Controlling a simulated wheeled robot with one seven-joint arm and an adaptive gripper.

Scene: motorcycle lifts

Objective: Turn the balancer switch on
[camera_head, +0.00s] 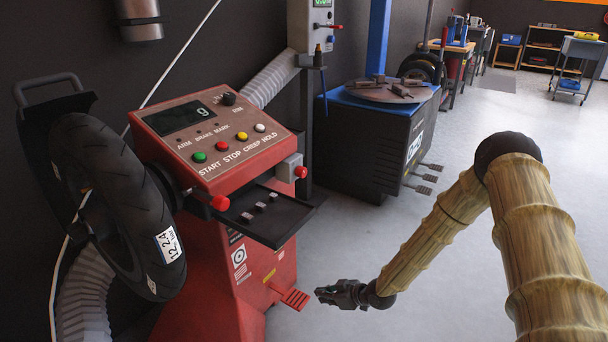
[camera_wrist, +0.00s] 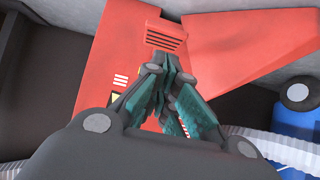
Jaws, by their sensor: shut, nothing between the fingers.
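The red wheel balancer (camera_head: 215,270) stands at the left with a sloping control panel (camera_head: 270,145). Which of these is the switch I cannot tell. My gripper (camera_head: 322,294) is shut and empty, low beside the red pedal (camera_head: 294,298), below the panel. In the wrist view my gripper (camera_wrist: 170,66) points toward red balancer parts.
A tyre (camera_head: 118,190) is mounted at the balancer's left. A black tray (camera_head: 262,215) with small weights juts out below the panel, above my gripper. A tyre changer (camera_head: 365,150) with pedals stands behind. The grey floor (camera_head: 470,130) at right is open.

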